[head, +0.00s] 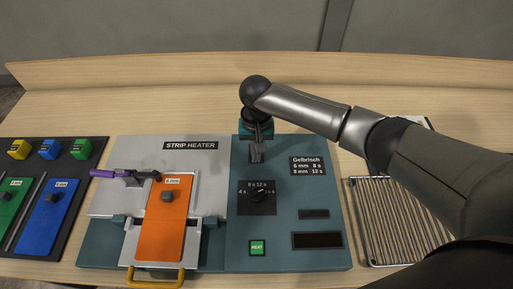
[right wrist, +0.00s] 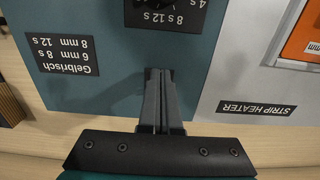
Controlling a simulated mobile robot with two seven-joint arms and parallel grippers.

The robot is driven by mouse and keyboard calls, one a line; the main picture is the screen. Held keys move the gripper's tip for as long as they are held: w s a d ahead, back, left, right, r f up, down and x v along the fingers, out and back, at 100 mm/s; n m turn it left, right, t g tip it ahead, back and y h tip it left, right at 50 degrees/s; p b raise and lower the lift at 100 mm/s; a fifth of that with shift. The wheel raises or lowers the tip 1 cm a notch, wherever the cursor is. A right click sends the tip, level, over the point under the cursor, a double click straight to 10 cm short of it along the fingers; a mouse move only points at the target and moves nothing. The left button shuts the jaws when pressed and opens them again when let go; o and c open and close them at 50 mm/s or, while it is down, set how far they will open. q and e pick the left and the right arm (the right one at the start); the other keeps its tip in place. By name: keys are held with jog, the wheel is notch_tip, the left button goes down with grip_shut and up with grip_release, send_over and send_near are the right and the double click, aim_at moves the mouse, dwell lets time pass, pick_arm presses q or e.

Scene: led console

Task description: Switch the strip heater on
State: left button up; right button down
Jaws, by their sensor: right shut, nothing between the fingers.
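The strip heater (head: 210,262) is a teal and grey machine in the middle of the table, labelled STRIP HEATER. Its right-hand panel has a black dial (head: 258,197) with time marks, a green HEAT button (head: 257,247) and two dark, unlit displays, the larger one (head: 317,240) lower. My right gripper (head: 257,156) is shut and empty, fingers pointing down at the upper part of this panel, above the dial. In the right wrist view its fingertips (right wrist: 158,74) meet a dark patch on the teal panel. Any switch there is hidden, and I cannot tell contact. My left gripper is out of view.
An orange sheet (head: 162,225) lies on the heater's left part, near a purple-handled tool (head: 108,173). A dark rack (head: 66,205) with coloured pieces stands at the left. A wire rack (head: 392,225) lies at the right, under my right arm.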

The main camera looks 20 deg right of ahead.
jog(key=shift+w, duration=0.15)
jog(key=shift+w+d+b, duration=0.2)
jog(key=shift+w+b, duration=0.2)
jog(key=shift+w, duration=0.2)
jog(key=shift+w+d+b, duration=0.15)
jog(key=shift+w+b, duration=0.25)
jog(key=shift+w, duration=0.15)
jog(key=r+p, duration=0.2)
jog(key=p, duration=0.1)
jog(key=r+p, duration=0.2)
jog(key=p, duration=0.1)
jog(key=r+p, duration=0.3)
jog(key=shift+s+a, duration=0.1)
jog(key=shift+s, duration=0.3)
dwell(0.3)
jog(key=shift+s, duration=0.1)
